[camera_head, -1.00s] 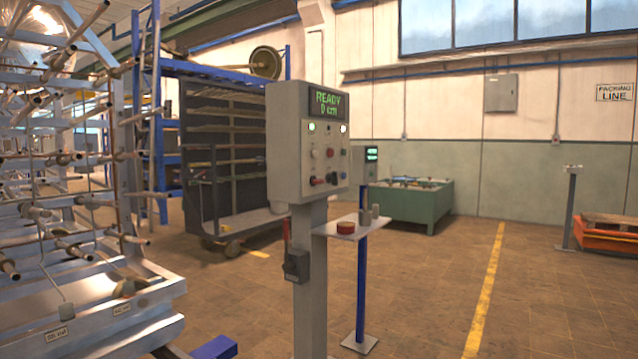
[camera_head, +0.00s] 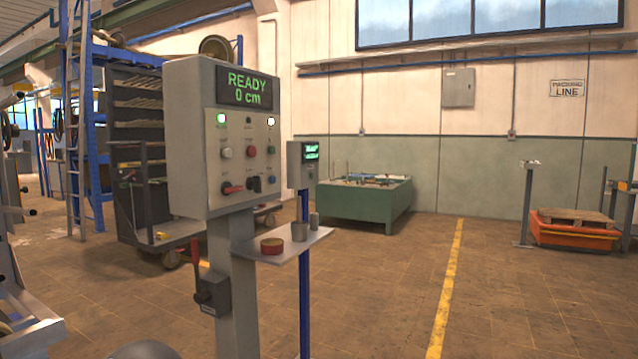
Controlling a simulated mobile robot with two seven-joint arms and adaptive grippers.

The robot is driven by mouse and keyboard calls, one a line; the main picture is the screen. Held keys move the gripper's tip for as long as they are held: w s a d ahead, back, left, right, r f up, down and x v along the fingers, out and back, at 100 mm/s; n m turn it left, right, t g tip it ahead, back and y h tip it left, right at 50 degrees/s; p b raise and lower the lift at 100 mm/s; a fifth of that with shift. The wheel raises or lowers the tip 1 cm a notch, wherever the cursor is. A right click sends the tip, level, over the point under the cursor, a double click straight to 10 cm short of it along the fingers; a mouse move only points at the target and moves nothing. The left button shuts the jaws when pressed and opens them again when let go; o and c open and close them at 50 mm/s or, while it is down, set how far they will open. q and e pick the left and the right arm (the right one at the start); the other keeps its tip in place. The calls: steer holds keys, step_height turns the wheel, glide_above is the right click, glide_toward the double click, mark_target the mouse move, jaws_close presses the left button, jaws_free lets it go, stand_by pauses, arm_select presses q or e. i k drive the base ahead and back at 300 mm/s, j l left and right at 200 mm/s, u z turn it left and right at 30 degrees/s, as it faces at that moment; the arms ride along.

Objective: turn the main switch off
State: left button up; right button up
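A grey control panel (camera_head: 190,140) stands on a post at left centre. Its display (camera_head: 248,89) reads "READY 0 cm" in green. Below are a lit green lamp (camera_head: 221,119), a lit white lamp (camera_head: 270,121), several push buttons, a red rotary handle (camera_head: 232,188) lying roughly sideways, and a black knob (camera_head: 254,184). A dark box (camera_head: 212,294) with an upright red lever (camera_head: 195,255) is fixed lower on the post. Labels are too small to read, so I cannot tell which control is the main switch. Neither gripper is in view.
A small shelf (camera_head: 300,247) with a red round tin (camera_head: 272,246) and grey cylinders juts right from the post. A second small display box (camera_head: 303,165) stands behind. A green tank (camera_head: 365,203) and orange pallet lift (camera_head: 575,230) stand farther back. Floor at right is clear.

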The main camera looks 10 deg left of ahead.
mark_target(226, 189)
steer(key=i+l+u, duration=0.15)
steer(key=i, duration=0.35)
steer(key=i+l+u, duration=0.15)
steer(key=i, duration=0.35)
steer(key=i+l+u, duration=0.2)
steer(key=i+l, duration=0.15)
steer(key=i+l+u, duration=0.15)
steer(key=i+l, duration=0.2)
steer(key=i, duration=0.2)
